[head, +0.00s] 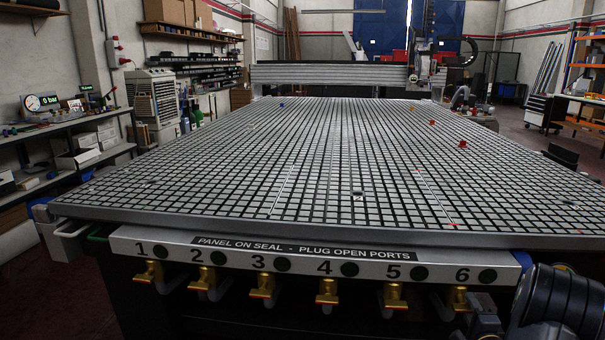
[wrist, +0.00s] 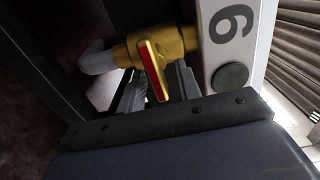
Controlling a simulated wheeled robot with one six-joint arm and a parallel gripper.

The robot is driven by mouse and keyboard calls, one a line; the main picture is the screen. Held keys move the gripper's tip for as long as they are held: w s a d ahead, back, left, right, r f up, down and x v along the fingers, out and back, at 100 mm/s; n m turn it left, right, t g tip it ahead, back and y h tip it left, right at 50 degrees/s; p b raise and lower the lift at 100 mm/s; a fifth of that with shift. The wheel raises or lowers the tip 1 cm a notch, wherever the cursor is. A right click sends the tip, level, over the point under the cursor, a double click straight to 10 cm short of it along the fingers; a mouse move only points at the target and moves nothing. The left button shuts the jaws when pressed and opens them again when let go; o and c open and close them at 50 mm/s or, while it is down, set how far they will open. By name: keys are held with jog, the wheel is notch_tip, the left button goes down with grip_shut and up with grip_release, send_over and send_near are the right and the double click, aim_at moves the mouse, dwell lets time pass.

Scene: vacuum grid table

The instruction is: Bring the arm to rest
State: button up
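My gripper (wrist: 157,86) shows in the wrist view as two dark ridged fingers standing apart, just beyond the dark bracket edge. It is open. The red handle (wrist: 152,70) of the brass valve under port 6 (wrist: 170,45) appears between or just in front of the fingers; I cannot tell whether they touch it. In the head view my arm (head: 560,305) is low at the right front corner of the table, by valve 6 (head: 459,298). The fingertips are not clear there.
The grid table (head: 300,237) carries a front panel (head: 310,262) numbered 1 to 6, with a row of brass valves below. A small black plug (head: 357,194) and a few coloured pieces lie on the grid. A gauge display (head: 50,100) reads 0 bar. A gantry (head: 330,75) spans the back.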

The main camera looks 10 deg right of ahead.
jog(key=n+b, duration=0.1)
jog(key=n, duration=0.1)
jog(key=n+b, duration=0.1)
jog(key=n, duration=0.2)
jog(key=shift+s+a+r, duration=0.1)
jog(key=shift+s+r, duration=0.05)
jog(key=shift+r, duration=0.25)
